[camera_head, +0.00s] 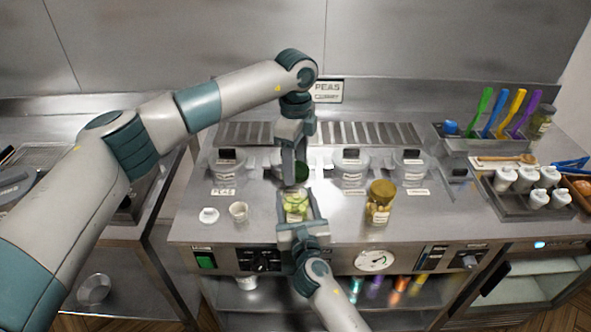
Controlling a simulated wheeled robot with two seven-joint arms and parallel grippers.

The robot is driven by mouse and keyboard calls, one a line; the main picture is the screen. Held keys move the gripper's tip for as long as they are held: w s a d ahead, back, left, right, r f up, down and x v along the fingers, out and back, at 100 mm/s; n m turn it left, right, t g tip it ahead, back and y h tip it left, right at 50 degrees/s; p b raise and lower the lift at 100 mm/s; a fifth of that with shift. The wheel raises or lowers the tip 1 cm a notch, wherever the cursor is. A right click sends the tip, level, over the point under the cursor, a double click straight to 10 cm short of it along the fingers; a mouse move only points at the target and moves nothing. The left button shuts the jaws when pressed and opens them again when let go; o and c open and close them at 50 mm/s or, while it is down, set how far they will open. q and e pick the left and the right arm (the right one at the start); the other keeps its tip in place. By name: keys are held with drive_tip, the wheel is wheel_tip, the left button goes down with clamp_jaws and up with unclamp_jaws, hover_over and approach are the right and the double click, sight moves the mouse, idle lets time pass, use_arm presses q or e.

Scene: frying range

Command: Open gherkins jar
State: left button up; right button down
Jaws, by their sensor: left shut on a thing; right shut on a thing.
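The gherkins jar (295,207) is a clear jar with pale green contents, upright on the steel counter near its front edge. My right gripper (297,214) reaches in from the front and is shut around the jar's body. My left gripper (298,180) points down from above and is shut on a dark green lid (301,172). The lid appears just above and behind the jar's mouth. Whether it still touches the jar is hard to tell, as the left gripper hides part of it.
A second jar with a gold lid (380,203) stands to the right. A small white cup (238,211) and a white lidded item (209,215) are to the left. Lidded clear containers (350,168) line the back. A dark tray (522,201) holds white bottles at the right.

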drive_tip(key=shift+c, duration=2.3)
unclamp_jaws()
use_arm(q)
drive_tip(key=shift+f+b, duration=0.75)
drive_tip(key=shift+b, duration=0.05)
use_arm(e)
drive_tip(key=s+d, duration=0.2)
drive_tip(key=s, duration=1)
drive_tip(key=shift+w, duration=0.1)
